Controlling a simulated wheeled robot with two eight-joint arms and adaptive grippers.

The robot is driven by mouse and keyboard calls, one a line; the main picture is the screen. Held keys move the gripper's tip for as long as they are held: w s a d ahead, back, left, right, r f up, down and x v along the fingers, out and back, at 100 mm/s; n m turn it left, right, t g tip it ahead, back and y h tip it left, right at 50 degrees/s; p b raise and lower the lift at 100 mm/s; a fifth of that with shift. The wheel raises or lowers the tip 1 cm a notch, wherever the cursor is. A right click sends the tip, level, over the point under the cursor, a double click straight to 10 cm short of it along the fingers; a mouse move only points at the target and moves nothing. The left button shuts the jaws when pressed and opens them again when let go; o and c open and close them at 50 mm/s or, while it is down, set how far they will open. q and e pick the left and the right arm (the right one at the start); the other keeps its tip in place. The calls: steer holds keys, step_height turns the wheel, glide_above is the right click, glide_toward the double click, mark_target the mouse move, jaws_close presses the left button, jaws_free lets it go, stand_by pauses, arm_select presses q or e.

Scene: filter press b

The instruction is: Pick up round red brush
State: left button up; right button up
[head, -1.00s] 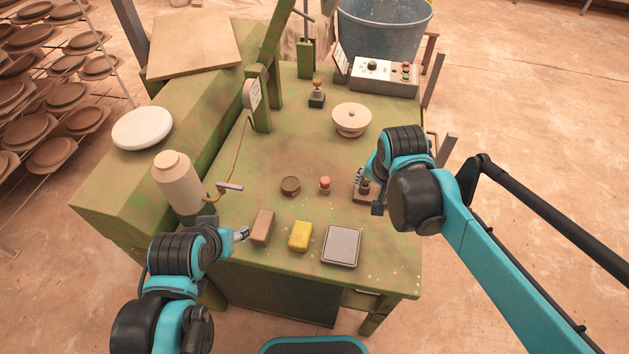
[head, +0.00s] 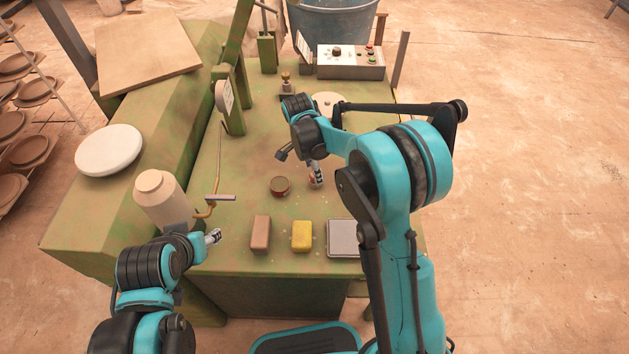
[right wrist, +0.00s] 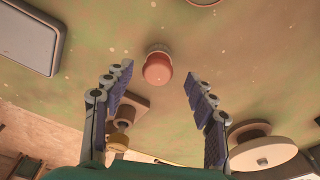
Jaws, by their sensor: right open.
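The round red brush (right wrist: 158,69), with a rounded red top and a paler base, shows in the right wrist view between the tips of my right gripper (right wrist: 159,72). The fingers are spread on both sides, with gaps to the brush. In the head view my right gripper (head: 316,174) points down over the table and mostly hides the brush. My left gripper (head: 214,236) is at the table's front left edge, away from the brush. Its finger opening is too small to read.
A dark round tin (head: 280,186) stands just left of the right gripper. A brown block (head: 261,234), a yellow sponge (head: 301,237) and a grey tin (head: 343,238) line the front. A pale round-lidded thing (right wrist: 264,148) and a knobbed block (right wrist: 125,118) lie beyond the fingers.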

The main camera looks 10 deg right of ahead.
steer(key=f+b, duration=0.1)
steer(key=f, duration=0.1)
steer(key=f+b, duration=0.1)
steer(key=f, duration=0.1)
steer(key=shift+s+d, duration=0.1)
steer(key=shift+d, duration=0.1)
steer(key=shift+f, duration=0.45)
steer(key=shift+r, duration=0.15)
steer(key=shift+c, duration=0.9)
steer(key=c, duration=1.1)
step_height(320, 180, up, 10)
steer(key=p, duration=0.3)
steer(key=shift+p, duration=0.4)
